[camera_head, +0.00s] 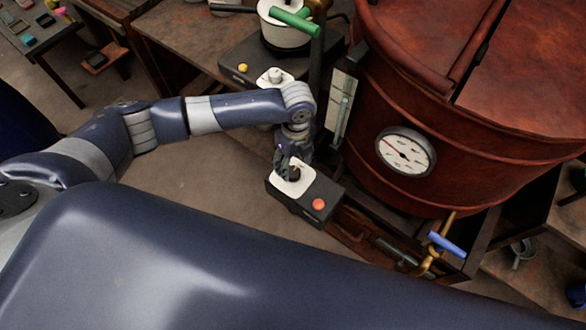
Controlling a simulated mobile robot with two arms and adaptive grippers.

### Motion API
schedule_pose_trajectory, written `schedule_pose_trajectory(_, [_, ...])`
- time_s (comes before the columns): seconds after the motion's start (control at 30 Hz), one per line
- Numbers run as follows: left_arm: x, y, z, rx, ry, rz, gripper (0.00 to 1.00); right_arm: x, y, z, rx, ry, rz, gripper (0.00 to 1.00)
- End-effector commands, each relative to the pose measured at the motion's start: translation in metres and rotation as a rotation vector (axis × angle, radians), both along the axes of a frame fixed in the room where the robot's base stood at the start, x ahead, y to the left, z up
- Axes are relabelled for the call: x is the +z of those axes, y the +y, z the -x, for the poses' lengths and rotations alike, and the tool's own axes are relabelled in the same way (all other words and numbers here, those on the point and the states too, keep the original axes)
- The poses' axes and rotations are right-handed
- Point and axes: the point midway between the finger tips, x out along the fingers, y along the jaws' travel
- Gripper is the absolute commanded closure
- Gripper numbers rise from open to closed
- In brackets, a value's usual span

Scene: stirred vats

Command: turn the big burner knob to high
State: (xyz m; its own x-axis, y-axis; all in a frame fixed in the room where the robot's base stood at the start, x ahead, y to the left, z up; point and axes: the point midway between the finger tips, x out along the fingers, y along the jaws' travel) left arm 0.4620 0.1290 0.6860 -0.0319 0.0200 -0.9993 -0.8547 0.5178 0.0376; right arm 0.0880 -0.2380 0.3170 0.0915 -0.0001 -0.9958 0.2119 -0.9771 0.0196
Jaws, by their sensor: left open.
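The big burner's control box (306,214) is a dark box below the large red-brown vat. On its top is a white dial plate (303,187), and near it a round orange-red button (318,204). My left gripper (289,173) points down over the white plate, right at the place of the knob. Its fingers are open and mostly hide the knob, so I cannot tell the knob's setting or whether the fingers touch it. My right gripper is not in view.
The red-brown vat (470,150) with a round gauge (405,152) fills the right. A second box with a white knob (275,76) and yellow button (243,68) stands behind my arm. A green handle (295,21) and blue tap handle (447,244) stick out nearby.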

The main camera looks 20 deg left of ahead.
Motion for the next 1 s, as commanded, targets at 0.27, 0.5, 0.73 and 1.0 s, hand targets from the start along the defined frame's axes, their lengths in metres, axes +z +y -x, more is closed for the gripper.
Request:
schedule_pose_trajectory(0.27, [-0.041,0.000,0.002,0.000,0.001,0.000,0.43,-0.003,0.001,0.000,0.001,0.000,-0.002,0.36])
schedule_pose_trajectory(0.5, [-0.048,0.001,0.002,0.000,-0.001,0.001,0.43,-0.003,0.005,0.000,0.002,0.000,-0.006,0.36])
schedule_pose_trajectory(0.73, [-0.048,0.001,0.002,0.000,-0.001,0.001,0.59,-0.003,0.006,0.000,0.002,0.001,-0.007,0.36])
schedule_pose_trajectory(1.0, [-0.048,0.001,0.002,0.000,0.000,0.000,0.87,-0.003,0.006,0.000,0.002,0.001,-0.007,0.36])
